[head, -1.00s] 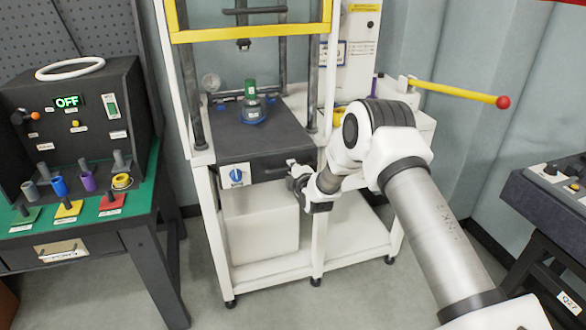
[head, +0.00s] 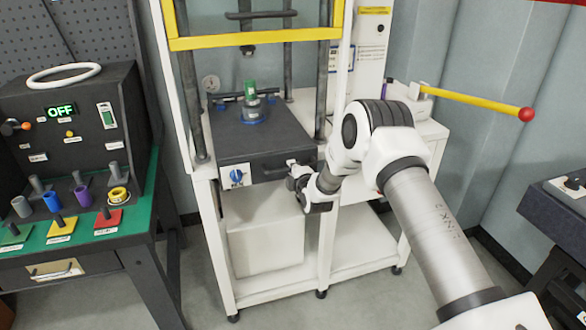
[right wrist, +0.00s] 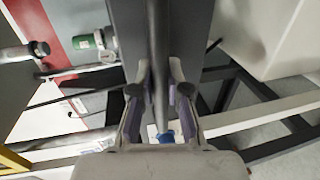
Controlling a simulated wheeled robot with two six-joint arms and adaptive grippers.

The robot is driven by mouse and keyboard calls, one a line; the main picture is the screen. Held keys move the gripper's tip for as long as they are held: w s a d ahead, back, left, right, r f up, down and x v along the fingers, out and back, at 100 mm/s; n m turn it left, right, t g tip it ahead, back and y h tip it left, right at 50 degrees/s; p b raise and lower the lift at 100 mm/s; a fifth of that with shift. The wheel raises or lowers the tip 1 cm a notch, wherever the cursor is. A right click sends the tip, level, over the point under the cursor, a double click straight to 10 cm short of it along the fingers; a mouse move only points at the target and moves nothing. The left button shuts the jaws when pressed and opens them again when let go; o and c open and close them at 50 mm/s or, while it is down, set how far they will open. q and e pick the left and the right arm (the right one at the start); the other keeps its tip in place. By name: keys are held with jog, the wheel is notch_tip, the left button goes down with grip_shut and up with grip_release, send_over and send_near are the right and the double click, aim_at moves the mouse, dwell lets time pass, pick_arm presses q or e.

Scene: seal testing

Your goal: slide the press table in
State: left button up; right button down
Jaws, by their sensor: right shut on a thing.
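The press table (head: 258,140) is a dark grey sliding plate in the white press frame (head: 210,215), with a blue dial on its front face. A fixture with a green-topped part (head: 250,88) stands on it, towards the back. My right gripper (head: 296,177) is at the right part of the table's front edge. In the right wrist view its fingers (right wrist: 160,92) are closed around the table's dark handle bar (right wrist: 158,45). The table still sticks out a little at the front of the frame. My left gripper is out of view.
A bench with a control box (head: 75,125) reading OFF and several coloured pegs stands at the left. A yellow lever (head: 470,101) with a red knob juts out at the right. A dark console (head: 560,205) is at the far right. Open floor lies before the press.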

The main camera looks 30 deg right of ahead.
jog(key=shift+w+d+r, duration=0.1)
jog(key=shift+r, duration=0.15)
jog(key=c, duration=1.2)
grip_release()
jog(key=shift+o, duration=0.3)
jog(key=shift+w+f, duration=0.25)
jog(key=shift+f, duration=0.05)
jog(key=v, duration=1.2)
